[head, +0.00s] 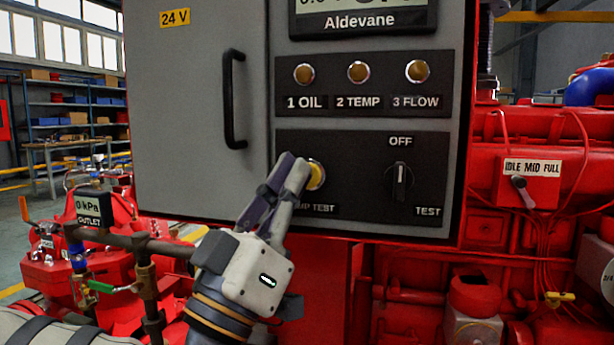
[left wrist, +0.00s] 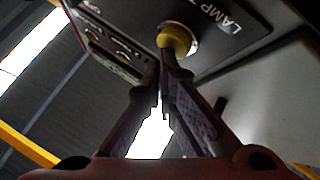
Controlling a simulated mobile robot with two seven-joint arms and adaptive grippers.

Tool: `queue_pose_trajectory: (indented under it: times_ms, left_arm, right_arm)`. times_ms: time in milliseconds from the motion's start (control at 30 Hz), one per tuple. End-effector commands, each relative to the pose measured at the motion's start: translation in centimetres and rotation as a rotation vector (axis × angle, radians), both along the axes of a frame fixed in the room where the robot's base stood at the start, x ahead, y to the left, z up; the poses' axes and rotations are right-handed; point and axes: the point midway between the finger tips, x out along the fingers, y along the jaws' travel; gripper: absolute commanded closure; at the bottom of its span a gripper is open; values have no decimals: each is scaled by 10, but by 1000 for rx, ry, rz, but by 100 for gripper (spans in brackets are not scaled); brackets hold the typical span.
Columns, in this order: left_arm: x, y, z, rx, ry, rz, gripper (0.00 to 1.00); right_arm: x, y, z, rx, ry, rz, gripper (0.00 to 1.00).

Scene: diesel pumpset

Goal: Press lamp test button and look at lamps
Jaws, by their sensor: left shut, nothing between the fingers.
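The yellow lamp test button (head: 317,175) sits in a round metal ring on the dark lower panel, with its label partly hidden by my left gripper (head: 294,168). That gripper is shut and empty, its fingertips at the button's left side. In the left wrist view the fingertips (left wrist: 162,72) overlap the edge of the button (left wrist: 176,38); I cannot tell whether it is pushed in. Above are three amber lamps: 1 OIL (head: 304,74), 2 TEMP (head: 358,72) and 3 FLOW (head: 417,71). They look dull amber, with no clear glow. My right gripper is not in view.
A black rotary switch (head: 400,182), marked OFF and TEST, is right of the button. A black door handle (head: 234,100) stands out from the grey cabinet (head: 180,120). An outlet gauge (head: 90,206) and pipework are at lower left. Red engine parts (head: 400,290) lie below and right.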

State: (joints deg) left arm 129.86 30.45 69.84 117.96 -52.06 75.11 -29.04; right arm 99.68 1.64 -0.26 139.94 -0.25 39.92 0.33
Motion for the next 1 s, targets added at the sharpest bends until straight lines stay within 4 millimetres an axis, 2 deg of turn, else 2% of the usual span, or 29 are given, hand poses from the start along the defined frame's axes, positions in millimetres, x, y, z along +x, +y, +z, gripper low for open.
queue_pose_trajectory:
  times_ms: [667, 1000]
  left_arm:
    - [4, -1, 0, 1, 1, 0, 100]
    - [-11, 4, 1, 1, 0, -1, 100]
  right_arm:
    - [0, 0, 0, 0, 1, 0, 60]
    - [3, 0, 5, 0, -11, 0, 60]
